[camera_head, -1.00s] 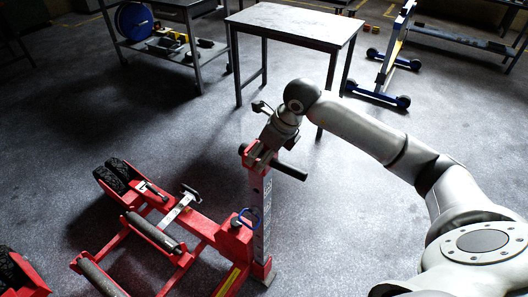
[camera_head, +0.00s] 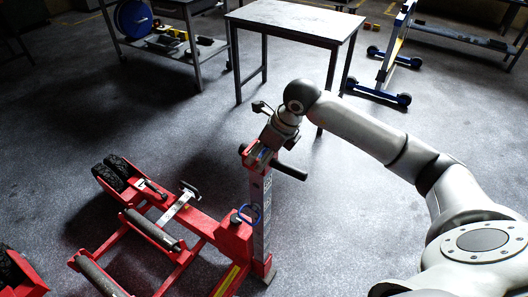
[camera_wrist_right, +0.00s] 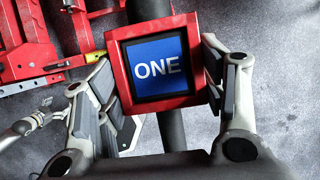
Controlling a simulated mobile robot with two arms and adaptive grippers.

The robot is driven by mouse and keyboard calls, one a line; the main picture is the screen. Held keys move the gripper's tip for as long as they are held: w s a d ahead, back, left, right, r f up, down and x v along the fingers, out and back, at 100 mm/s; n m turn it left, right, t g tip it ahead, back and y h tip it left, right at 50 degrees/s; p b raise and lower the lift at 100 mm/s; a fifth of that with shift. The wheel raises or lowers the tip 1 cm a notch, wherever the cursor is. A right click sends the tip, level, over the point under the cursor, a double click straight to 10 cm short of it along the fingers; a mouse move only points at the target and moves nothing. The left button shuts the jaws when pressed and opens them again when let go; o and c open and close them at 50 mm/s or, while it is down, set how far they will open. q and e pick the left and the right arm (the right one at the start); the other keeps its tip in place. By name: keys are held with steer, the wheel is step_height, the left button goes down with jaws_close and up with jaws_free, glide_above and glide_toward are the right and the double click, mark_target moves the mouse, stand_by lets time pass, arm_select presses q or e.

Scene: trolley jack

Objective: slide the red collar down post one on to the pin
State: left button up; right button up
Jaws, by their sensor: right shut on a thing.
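The red collar (camera_head: 249,161) is a square frame at the top of the upright post one (camera_head: 261,205), with black bars sticking out on two sides. In the right wrist view its red rim (camera_wrist_right: 119,72) surrounds a blue face marked ONE (camera_wrist_right: 159,68). My right gripper (camera_head: 269,146) is at the top of the post. In the wrist view its fingers (camera_wrist_right: 165,84) are shut on the collar from both sides. A blue loop (camera_head: 251,213) shows at the lower post; I cannot make out the pin. My left gripper is not in view.
The red trolley jack frame (camera_head: 190,222), with rollers and black wheels (camera_head: 113,172), spreads left of the post. A grey table (camera_head: 295,22) stands behind, a loaded cart (camera_head: 170,45) at back left and a blue wheeled stand (camera_head: 390,60) at back right. Floor between is clear.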

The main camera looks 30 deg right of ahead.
mark_target(272, 162)
steer(key=shift+f+b, duration=3.25)
steer(key=shift+f, duration=0.5)
steer(key=o, duration=1.2)
steer(key=shift+r, duration=0.1)
steer(key=o, duration=0.3)
steer(key=v, duration=1.2)
